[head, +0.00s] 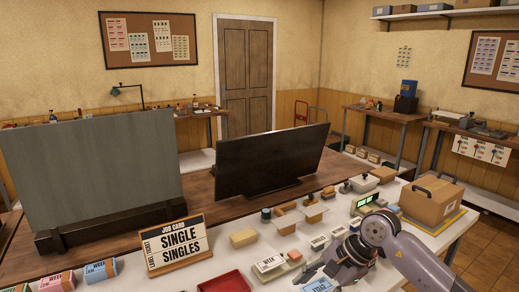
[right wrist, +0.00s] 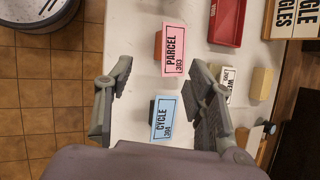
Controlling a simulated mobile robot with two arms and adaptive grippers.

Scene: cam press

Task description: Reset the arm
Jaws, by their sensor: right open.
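My right arm (head: 425,262) comes in from the lower right in the head view, over the front of the white table (head: 205,262). Its gripper (head: 325,271) is open; the right wrist view also shows the gripper (right wrist: 160,75) with its fingers spread and nothing held. In that view a pink PARCEL block (right wrist: 173,50) and a blue CYCLE block (right wrist: 164,120) lie below, in line with the gap. Whether the fingers are at their height is unclear. My left gripper is not in view.
A red tray (head: 228,282) lies at the front. A job card (head: 175,245) reads SINGLE SINGLES. A dark screen (head: 270,160) and a grey panel (head: 92,165) stand behind. Several small blocks and stamps crowd the middle; a cardboard box (head: 432,202) stands at right.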

